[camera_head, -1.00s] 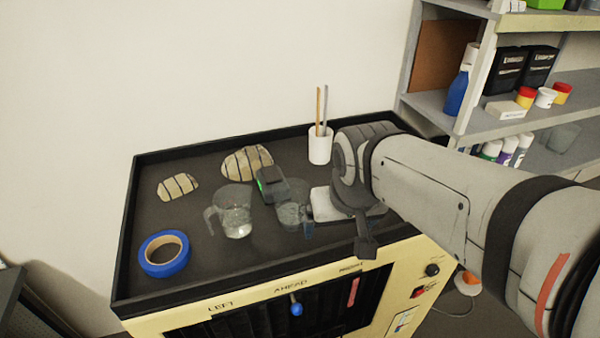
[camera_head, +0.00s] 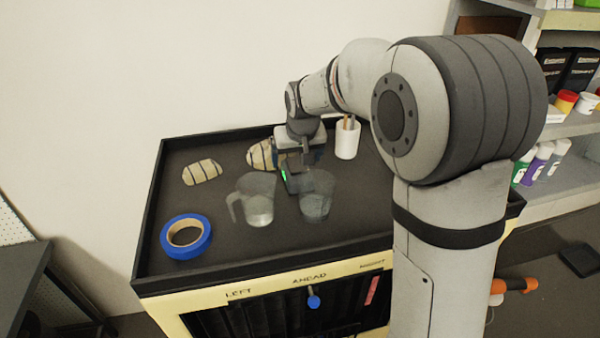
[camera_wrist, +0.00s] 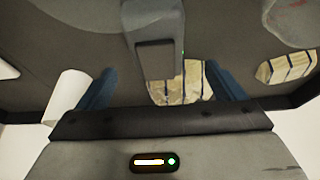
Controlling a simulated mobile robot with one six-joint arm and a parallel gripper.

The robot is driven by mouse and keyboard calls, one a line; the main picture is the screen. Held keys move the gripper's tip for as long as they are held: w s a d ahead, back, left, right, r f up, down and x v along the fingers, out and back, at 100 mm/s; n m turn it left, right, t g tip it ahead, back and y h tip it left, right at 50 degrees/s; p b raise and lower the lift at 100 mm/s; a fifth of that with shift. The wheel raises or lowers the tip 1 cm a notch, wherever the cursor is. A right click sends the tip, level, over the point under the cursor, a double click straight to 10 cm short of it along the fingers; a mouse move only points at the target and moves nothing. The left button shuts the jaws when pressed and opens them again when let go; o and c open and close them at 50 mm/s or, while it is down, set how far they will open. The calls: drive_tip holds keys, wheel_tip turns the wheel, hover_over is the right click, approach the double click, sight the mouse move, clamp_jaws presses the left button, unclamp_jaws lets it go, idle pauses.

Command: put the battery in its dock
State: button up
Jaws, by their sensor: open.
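The battery, a dark block with a small green light (camera_head: 297,181), stands on the black tray top of the cabinet, close behind two clear vessels. In the wrist view the battery (camera_wrist: 153,45) shows as a grey block across the gap between my fingers. My gripper (camera_head: 299,164) is over the battery, pointing down. It also shows in the wrist view (camera_wrist: 161,72), with its blue fingers open on either side of the battery and apart from it. I cannot make out the dock in these frames.
A clear jug (camera_head: 257,201) and a clear cup (camera_head: 317,196) stand just in front. A white cup with sticks (camera_head: 347,139) stands right. Blue tape (camera_head: 187,238) lies front left. The tray has a raised rim (camera_head: 150,215).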

sight(297, 165)
drive_tip(key=x, duration=0.2)
drive_tip(key=p+x, duration=0.1)
drive_tip(key=x, duration=0.2)
drive_tip(key=shift+w+d+f, duration=0.1)
drive_tip(key=shift+d, duration=0.05)
drive_tip(key=shift+c, duration=0.2)
drive_tip(key=c, duration=1.1)
